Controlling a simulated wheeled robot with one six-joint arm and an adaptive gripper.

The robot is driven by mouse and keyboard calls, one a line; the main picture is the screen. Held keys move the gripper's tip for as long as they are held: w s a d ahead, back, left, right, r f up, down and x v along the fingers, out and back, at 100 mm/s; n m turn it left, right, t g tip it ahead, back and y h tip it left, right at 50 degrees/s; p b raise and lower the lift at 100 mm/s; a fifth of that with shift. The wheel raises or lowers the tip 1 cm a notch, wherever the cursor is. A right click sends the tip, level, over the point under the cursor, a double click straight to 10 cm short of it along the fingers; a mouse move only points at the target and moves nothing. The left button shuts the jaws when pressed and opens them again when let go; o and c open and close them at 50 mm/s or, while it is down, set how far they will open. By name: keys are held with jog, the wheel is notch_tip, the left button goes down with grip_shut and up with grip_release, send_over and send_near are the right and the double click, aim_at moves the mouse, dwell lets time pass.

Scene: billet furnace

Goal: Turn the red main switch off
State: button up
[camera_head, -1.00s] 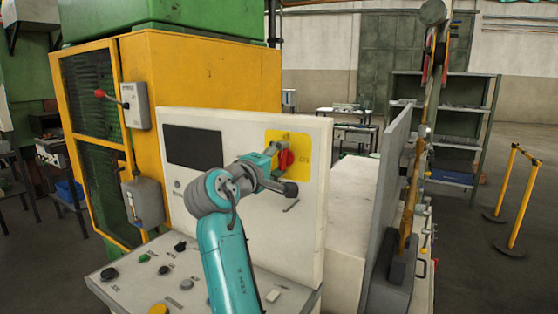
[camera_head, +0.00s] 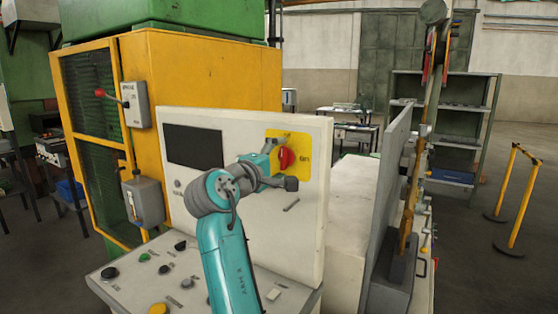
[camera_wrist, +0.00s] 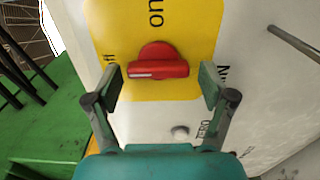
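The red main switch (camera_head: 287,158) sits on a yellow plate (camera_head: 302,171) on the upright white panel. In the wrist view the red switch (camera_wrist: 158,64) has a bar handle lying level across the picture. A pale line marks the handle's left half, which points toward a partly cut label at the plate's left edge. The word "on" is above the switch. My gripper (camera_wrist: 160,82) is open, one finger on each side of the handle with gaps, and appears not to touch it.
A dark screen (camera_head: 193,147) is left of the switch on the panel. A short rod (camera_head: 291,205) sticks out below the plate. The sloping console (camera_head: 205,290) below carries several buttons. A grey panel (camera_head: 390,190) stands to the right.

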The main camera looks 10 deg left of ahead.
jog(key=shift+s, duration=0.1)
jog(key=v, duration=1.1)
jog(key=shift+s, duration=0.4)
jog(key=shift+a+r, duration=0.1)
jog(key=shift+a, duration=0.05)
